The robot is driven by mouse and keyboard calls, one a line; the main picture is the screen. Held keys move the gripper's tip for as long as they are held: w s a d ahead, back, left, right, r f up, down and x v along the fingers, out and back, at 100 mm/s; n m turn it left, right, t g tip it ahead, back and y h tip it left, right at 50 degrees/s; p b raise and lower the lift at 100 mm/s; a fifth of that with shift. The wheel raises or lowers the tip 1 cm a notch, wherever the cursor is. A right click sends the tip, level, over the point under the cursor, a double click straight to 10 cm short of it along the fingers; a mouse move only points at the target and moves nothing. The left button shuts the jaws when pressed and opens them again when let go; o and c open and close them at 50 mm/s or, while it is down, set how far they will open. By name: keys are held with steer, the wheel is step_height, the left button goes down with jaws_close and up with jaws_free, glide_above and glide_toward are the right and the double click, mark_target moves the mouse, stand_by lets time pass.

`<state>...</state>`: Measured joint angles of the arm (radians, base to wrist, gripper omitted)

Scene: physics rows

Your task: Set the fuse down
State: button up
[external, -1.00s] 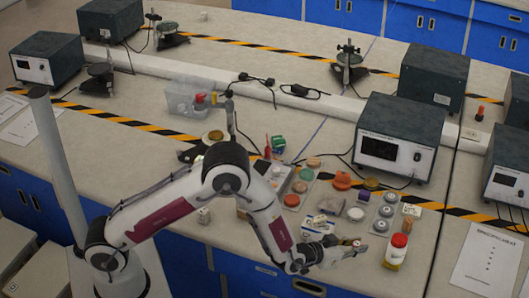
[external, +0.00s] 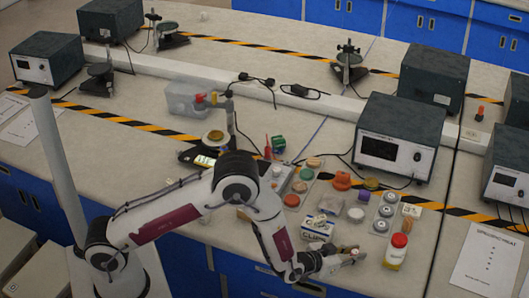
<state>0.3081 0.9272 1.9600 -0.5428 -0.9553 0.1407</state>
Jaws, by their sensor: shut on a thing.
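A lettered box (external: 318,228) stands just behind my gripper. A grey tray with round parts (external: 384,213) is behind and to the right. Several coloured round items and a black-fronted instrument (external: 398,140) stand farther back. Bench (external: 425,265) right of the bottle is clear.

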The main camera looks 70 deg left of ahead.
steer(key=shift+f, duration=0.2)
steer(key=o, duration=1)
steer(key=shift+c, duration=0.2)
steer(key=shift+r, duration=0.2)
steer(key=v, duration=1.2)
steer(key=shift+r, duration=0.1)
